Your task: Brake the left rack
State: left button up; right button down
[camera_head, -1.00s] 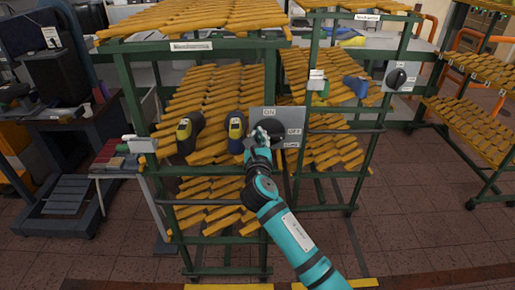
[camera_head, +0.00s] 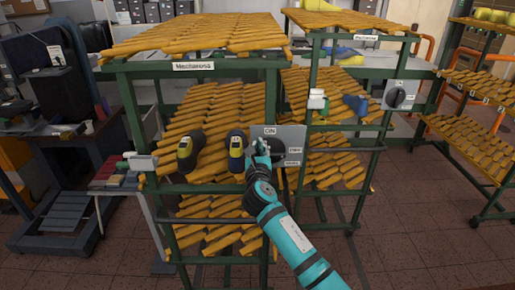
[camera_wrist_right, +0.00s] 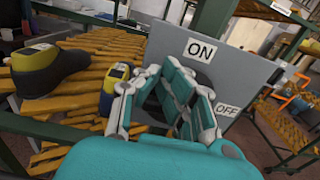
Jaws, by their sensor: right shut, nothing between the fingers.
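My right gripper (camera_head: 261,148) is shut and empty in front of the plate, over the knob area. In the right wrist view the gripper (camera_wrist_right: 178,82) covers most of the dark knob, so its setting and any contact are unclear. My left gripper is out of view.
Two dark shoes with yellow tops, one (camera_head: 190,150) left of the other (camera_head: 236,150), are on the left rack beside the plate. A second rack (camera_head: 345,20) with its own knob plate (camera_head: 400,95) stands to the right. Tiled floor (camera_head: 420,230) is clear at right.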

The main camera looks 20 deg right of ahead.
aim_at(257, 154)
jog(key=shift+f, duration=0.75)
jog(key=shift+f+b, duration=0.25)
jog(key=shift+b, duration=0.1)
jog(key=shift+a+f+b, duration=0.1)
jog(key=shift+f+b, duration=0.2)
jog(key=shift+f, duration=0.2)
